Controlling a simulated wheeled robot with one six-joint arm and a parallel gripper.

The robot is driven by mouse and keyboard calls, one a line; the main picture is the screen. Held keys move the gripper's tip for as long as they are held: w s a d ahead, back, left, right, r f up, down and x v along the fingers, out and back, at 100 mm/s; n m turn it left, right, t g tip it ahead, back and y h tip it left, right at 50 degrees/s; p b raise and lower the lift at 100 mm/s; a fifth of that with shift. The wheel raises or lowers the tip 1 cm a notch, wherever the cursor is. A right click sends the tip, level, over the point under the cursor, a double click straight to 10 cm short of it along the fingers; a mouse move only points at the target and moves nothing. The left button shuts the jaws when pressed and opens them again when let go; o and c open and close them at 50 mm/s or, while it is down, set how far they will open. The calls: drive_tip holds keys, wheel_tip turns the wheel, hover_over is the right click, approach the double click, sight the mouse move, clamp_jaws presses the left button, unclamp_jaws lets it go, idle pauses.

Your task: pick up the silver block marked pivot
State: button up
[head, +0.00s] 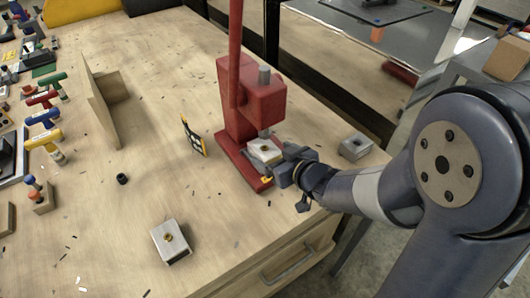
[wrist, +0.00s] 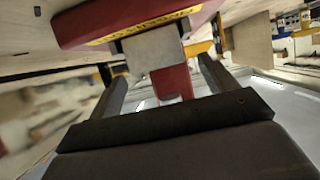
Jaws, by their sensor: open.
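Three silver blocks show in the head view, and I cannot read a pivot mark on any. One silver block (head: 263,151), with a brass-coloured spot on top, sits on the base of the red press (head: 262,95). My gripper (head: 276,164) reaches it from the right, low over the base. In the wrist view this block (wrist: 152,48) stands between my open fingers, with gaps beside it; I see no grip. A second silver block (head: 171,243) with a brass hole lies at the front of the bench. A third (head: 355,146) lies behind my gripper near the right edge.
The press column and head rise close beside my gripper. A small black-and-yellow framed plate (head: 193,137) stands left of the press. A wooden upright (head: 99,103) and coloured-handled tools (head: 43,118) are further left. The middle front of the bench (head: 110,215) is mostly clear.

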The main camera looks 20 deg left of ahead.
sight(263, 146)
drive_tip(key=shift+x, duration=2.65)
drive_tip(key=shift+r, duration=0.25)
drive_tip(key=shift+c, duration=0.2)
drive_tip(key=c, duration=1.2)
drive_tip(key=shift+c, duration=0.7)
drive_tip(key=shift+r, duration=0.15)
